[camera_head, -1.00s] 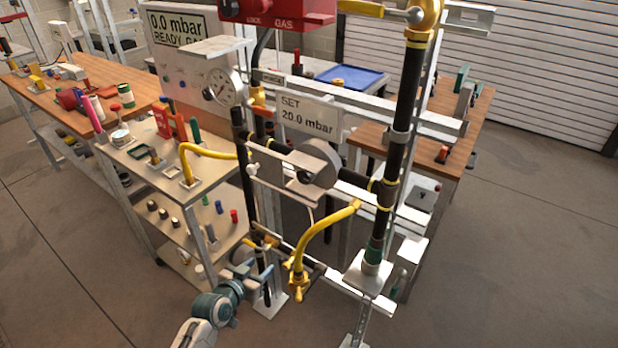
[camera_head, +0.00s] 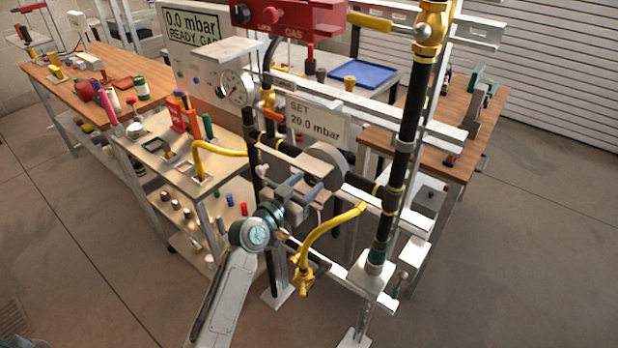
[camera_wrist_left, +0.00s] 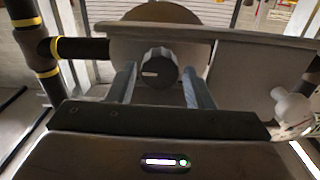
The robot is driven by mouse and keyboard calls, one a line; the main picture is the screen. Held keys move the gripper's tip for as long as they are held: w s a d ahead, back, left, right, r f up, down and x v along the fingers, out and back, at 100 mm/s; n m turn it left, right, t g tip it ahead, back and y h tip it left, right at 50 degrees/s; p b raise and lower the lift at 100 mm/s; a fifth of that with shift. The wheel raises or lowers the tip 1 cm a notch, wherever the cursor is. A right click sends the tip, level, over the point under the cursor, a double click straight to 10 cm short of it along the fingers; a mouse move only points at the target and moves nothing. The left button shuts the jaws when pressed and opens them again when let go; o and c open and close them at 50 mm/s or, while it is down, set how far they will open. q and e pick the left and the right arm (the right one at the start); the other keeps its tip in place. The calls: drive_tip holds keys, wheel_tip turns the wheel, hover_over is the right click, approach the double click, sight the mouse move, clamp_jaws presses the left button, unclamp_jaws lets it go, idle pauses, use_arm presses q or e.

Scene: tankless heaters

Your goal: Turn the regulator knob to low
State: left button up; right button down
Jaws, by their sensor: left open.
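The regulator knob (camera_wrist_left: 158,68) shows in the left wrist view as a dark, ridged round knob with a pale mark pointing sideways. It sits on the front of the round grey regulator body (camera_head: 327,155). My left gripper (camera_wrist_left: 158,85) is open, with one finger on each side of the knob and visible gaps between. In the head view my left gripper (camera_head: 308,188) is in front of the regulator and hides the knob. My right gripper is not in view.
A sign (camera_head: 318,121) reads SET 20.0 mbar above the regulator. A metal plate (camera_head: 284,158) and black pipes surround it. A yellow hose (camera_head: 335,223) hangs just right of my arm. A pressure gauge (camera_head: 236,88) is at upper left.

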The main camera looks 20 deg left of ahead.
use_arm(q)
drive_tip(key=shift+w+d, duration=0.25)
drive_tip(key=shift+w, duration=0.55)
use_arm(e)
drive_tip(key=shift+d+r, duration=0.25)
use_arm(q)
drive_tip(key=c, duration=0.7)
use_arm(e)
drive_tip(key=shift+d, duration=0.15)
